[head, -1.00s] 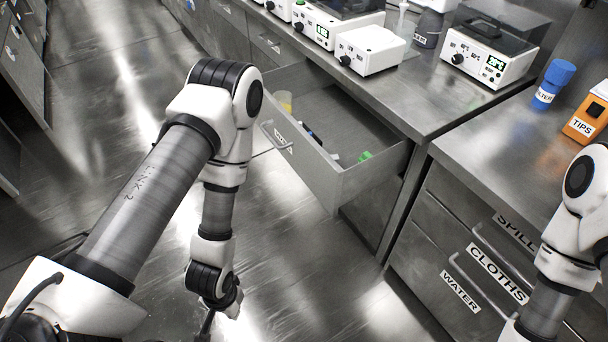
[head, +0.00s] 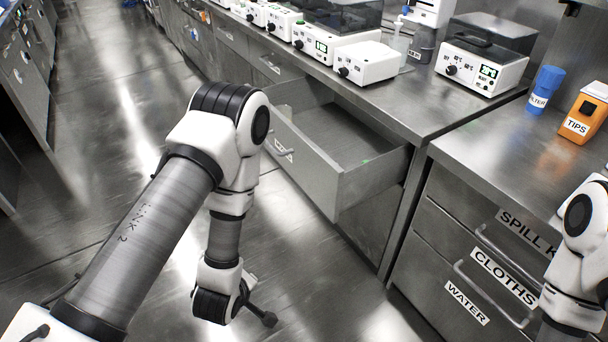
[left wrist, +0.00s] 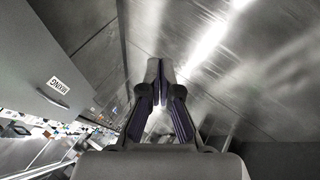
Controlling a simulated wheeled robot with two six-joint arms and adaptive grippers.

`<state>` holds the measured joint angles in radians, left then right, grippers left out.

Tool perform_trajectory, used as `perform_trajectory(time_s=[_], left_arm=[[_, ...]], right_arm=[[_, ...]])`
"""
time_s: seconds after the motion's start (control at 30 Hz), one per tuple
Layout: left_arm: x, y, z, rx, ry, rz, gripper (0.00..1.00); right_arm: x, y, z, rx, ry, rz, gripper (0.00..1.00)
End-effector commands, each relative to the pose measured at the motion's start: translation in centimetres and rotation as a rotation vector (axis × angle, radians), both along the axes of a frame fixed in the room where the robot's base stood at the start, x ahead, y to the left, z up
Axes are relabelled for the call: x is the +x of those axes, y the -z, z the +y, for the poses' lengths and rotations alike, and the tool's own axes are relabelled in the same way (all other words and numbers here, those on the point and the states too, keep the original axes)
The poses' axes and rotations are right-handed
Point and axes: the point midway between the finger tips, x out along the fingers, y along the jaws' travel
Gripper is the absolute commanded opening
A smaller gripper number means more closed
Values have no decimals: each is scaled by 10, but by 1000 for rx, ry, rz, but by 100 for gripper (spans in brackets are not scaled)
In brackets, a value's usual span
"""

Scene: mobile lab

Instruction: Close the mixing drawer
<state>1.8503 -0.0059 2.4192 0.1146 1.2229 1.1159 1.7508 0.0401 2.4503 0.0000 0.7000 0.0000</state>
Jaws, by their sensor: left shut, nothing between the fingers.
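The mixing drawer (head: 318,178) is pulled open below the left bench in the head view. Its front panel shows a handle and a label, and my left arm hides its far end. In the left wrist view the drawer front (left wrist: 40,50) fills the left side, with a MIXING label. My left gripper (head: 268,319) hangs low over the floor, in front of the drawer and apart from it. It is shut and empty, as the left wrist view (left wrist: 160,68) also shows. Only part of my right arm shows at the right edge; its gripper is out of frame.
White instruments (head: 366,60) line the left bench. The aisle floor (head: 110,130) at left is clear.

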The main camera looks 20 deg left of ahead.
Motion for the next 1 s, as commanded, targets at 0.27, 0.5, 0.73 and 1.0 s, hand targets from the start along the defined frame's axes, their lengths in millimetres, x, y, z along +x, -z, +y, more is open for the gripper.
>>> perform_trajectory(time_s=[0.27, 0.5, 0.73, 1.0], left_arm=[[144, -74, -13, -356, -252, -796, 0], [163, -123, -21, -385, -210, -959, 0], [190, -126, -18, -386, -210, -960, 0], [248, -123, -10, -384, -211, -957, 0]], right_arm=[[-1, 143, 0, 0, 0, 2, 0], [0, 169, 0, 0, 0, 1, 0], [0, 170, 0, 0, 0, 0, 0], [0, 183, 0, 0, 0, 0, 0]])
